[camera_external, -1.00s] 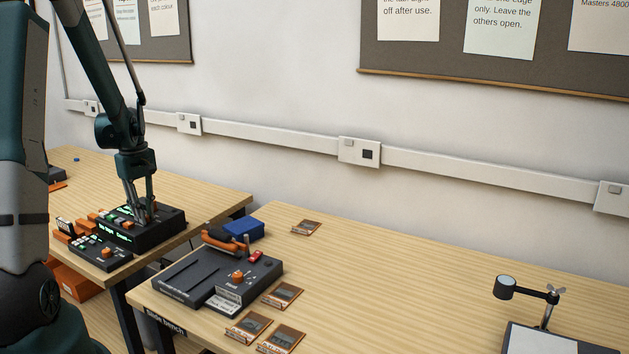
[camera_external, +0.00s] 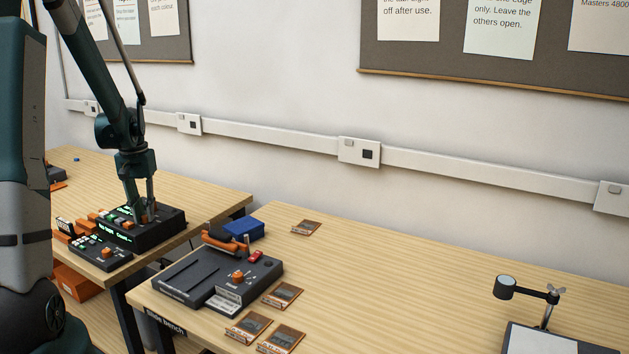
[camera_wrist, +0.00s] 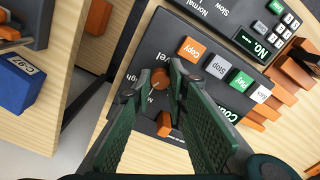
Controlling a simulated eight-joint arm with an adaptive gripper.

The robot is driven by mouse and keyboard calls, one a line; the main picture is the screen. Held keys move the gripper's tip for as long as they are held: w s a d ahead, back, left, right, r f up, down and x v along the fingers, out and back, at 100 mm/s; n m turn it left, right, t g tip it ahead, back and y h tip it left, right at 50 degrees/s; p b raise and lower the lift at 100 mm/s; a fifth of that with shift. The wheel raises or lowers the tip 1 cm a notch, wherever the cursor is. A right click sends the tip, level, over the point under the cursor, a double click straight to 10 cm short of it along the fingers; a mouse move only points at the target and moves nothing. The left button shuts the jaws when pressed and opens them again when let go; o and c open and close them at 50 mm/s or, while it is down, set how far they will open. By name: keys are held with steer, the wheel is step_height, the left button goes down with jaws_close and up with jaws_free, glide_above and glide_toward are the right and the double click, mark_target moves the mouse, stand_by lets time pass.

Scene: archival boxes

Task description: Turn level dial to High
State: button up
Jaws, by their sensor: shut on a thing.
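The black deck unit (camera_external: 170,222) stands on the left table, with lit green displays on its front. In the wrist view, its panel (camera_wrist: 152,52) carries an orange round dial (camera_wrist: 160,77) with lettering around it, partly hidden by my fingers. My gripper (camera_external: 143,215) points down over the unit. In the wrist view, my gripper (camera_wrist: 156,84) has its two fingertips on either side of this dial, shut on it. I cannot read which setting the dial points to.
Orange Copy (camera_wrist: 191,50), grey Stop (camera_wrist: 218,66) and green Play (camera_wrist: 242,81) buttons lie close to my right finger. A smaller keypad unit (camera_external: 100,253) sits in front. Across a gap, the right table holds another dark deck (camera_external: 190,278) and a blue box (camera_external: 243,230).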

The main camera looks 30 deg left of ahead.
mark_target(145, 216)
steer(key=m+b, duration=0.1)
steer(key=m, duration=0.5)
steer(key=shift+m, duration=0.4)
steer(key=o, duration=0.6)
steer(key=shift+r, duration=0.15)
steer(key=shift+r, duration=5.85)
steer(key=shift+d, duration=0.1)
